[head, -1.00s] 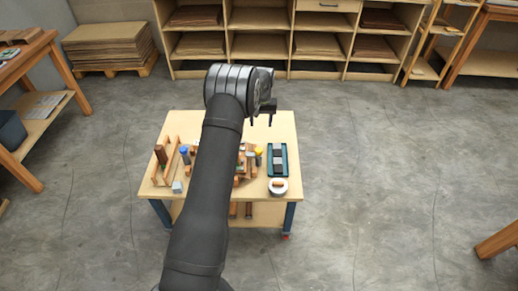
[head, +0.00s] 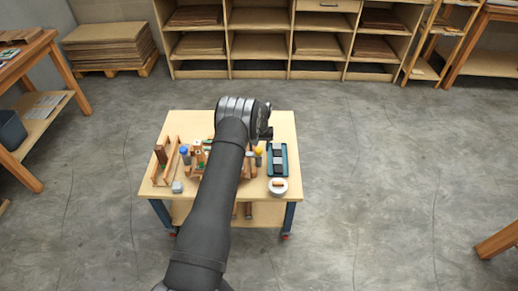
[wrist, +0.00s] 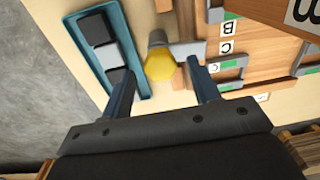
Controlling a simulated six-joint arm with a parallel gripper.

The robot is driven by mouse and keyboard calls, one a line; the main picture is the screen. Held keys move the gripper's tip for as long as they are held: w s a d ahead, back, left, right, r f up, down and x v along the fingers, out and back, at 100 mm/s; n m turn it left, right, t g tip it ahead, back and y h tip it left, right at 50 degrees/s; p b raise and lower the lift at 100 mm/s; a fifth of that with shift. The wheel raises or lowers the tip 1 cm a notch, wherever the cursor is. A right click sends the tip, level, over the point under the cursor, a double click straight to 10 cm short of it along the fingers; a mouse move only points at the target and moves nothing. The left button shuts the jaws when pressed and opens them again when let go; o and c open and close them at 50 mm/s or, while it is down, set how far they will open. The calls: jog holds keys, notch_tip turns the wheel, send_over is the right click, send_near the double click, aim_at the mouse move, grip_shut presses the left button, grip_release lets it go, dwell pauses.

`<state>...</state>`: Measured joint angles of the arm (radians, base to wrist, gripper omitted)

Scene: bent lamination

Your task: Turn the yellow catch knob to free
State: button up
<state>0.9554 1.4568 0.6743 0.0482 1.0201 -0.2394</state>
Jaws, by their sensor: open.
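The yellow catch knob (wrist: 159,65) shows in the wrist view between my fingertips, with a grey post and a grey metal bar beside it. In the head view the yellow knob (head: 258,151) stands near the right end of the wooden fixture, just left of the teal tray. My gripper (wrist: 160,70) is open, with one finger on each side of the knob. I cannot tell whether either finger touches it. In the head view my arm hides the fingers and part of the fixture.
The teal tray (wrist: 139,70) with dark and grey blocks lies close to the left finger. Wooden parts with lettered labels and green marks (wrist: 229,63) lie at right. In the head view, a white bowl (head: 278,190) and a blue-topped piece (head: 184,150) stand on the table (head: 284,121).

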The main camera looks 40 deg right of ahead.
jog(key=shift+f, duration=0.8)
jog(key=shift+c, duration=0.5)
jog(key=c, duration=0.9)
